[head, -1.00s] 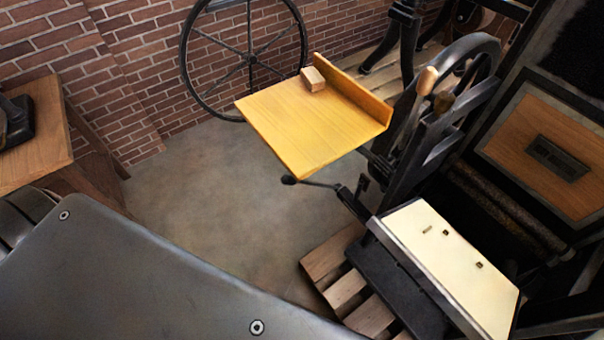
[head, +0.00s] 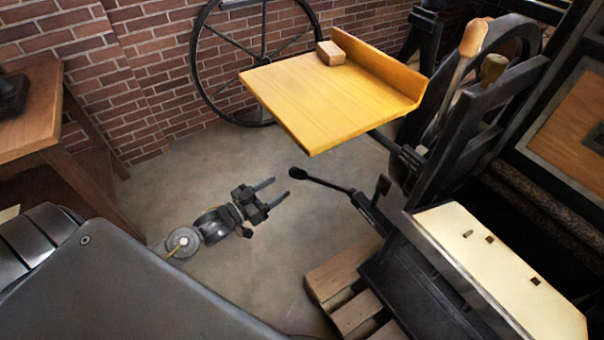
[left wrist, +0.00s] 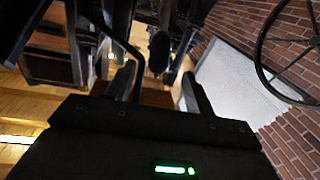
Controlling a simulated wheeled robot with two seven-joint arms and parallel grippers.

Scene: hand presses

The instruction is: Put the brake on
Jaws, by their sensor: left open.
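A black lever (head: 330,184) with a rounded knob (head: 297,173) sticks out to the left from the press, below the yellow wooden board. My left gripper (head: 280,188) is open and empty just left of the knob, its two fingers pointing at it. In the left wrist view a dark rounded end, apparently the knob (left wrist: 160,50), shows ahead between the open fingers (left wrist: 158,72), apart from them. Two wooden-topped handles, one light (head: 475,37) and one darker (head: 494,67), stand higher on the press. No label marks which is the brake. My right gripper is out of view.
The yellow board (head: 330,95) with a small wooden block (head: 330,53) overhangs behind the lever. The cream-topped bed (head: 500,268) and pallet (head: 345,290) lie to the right. A spoked wheel (head: 250,120) stands by the brick wall. Floor around my gripper is clear.

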